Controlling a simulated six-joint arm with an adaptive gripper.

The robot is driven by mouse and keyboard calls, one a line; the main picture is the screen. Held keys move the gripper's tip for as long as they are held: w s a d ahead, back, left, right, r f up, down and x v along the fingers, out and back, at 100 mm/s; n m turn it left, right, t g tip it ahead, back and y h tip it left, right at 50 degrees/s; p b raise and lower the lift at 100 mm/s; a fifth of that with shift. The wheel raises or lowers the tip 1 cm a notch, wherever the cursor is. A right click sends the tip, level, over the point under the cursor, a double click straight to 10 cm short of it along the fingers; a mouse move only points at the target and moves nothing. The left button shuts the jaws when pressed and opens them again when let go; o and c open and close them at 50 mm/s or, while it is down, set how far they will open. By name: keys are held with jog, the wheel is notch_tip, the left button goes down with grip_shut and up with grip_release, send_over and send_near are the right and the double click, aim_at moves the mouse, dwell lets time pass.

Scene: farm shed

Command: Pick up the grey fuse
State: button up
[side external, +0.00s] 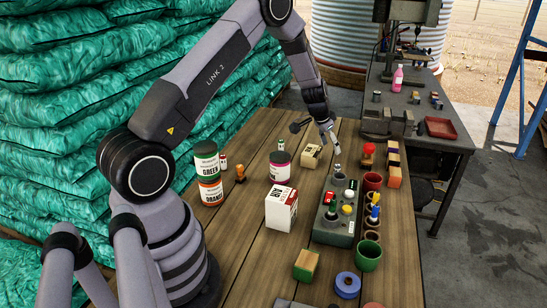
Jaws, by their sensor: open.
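My gripper (331,138) is open and empty, pointing down over the far part of the wooden table. Below its fingers, a small pale grey piece (337,169) stands upright at the far end of a dark grey block (331,237); it may be the grey fuse, but it is too small to be sure. The gripper appears above it and apart from it. The block also bears small red, white, yellow and green pieces.
A red cup (373,181) and a green cup (369,252) stand right of the block. A white-and-red box (281,209) and stacked green and orange cans (208,174) stand left. A blue tape roll (347,285) lies in front. Bare wood shows left of the block.

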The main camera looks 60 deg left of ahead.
aim_at(337, 165)
jog(key=x, duration=0.5)
jog(key=shift+f, duration=0.15)
jog(key=shift+w+x, duration=0.15)
jog(key=shift+x, duration=1.2)
jog(key=shift+w+x, duration=0.15)
jog(key=shift+x, duration=1.2)
jog(key=shift+a, duration=0.15)
grip_shut()
jog(key=shift+r, duration=0.25)
